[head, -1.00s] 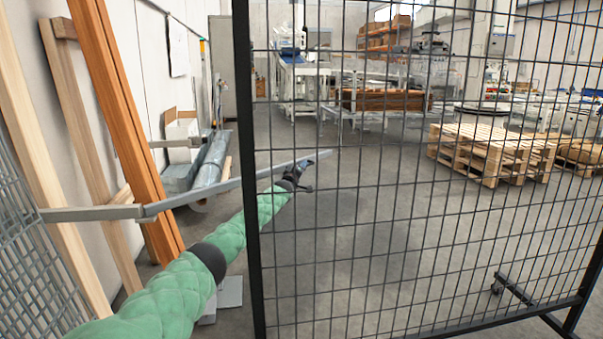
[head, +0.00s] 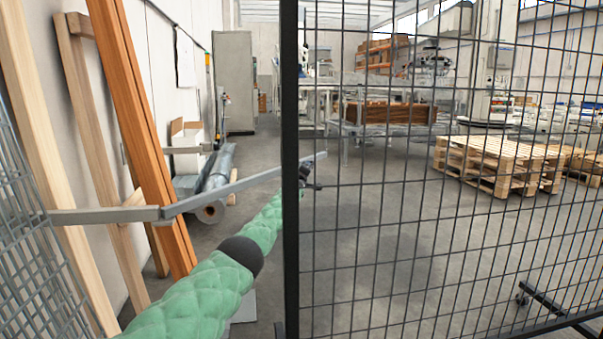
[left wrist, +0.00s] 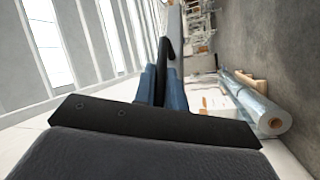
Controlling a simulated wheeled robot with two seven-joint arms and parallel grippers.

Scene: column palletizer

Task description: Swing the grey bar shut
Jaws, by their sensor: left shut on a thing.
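The grey bar (head: 225,187) runs from a hinge joint on a grey arm at the left up to the right, its far end behind the black mesh panel. It stands out at an angle over the floor. My left arm in green padding reaches along below it. My left gripper (head: 305,177) is near the bar's far end, partly hidden by the panel's black post. My right gripper is not in view.
The black mesh panel (head: 291,240) stands close in front, its post crossing the view of my arm. Wooden beams (head: 140,130) lean on the left wall by a grey wire grid (head: 40,250). Rolls (head: 215,185) lie beyond. Pallets (head: 495,165) stand at the right; floor between is clear.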

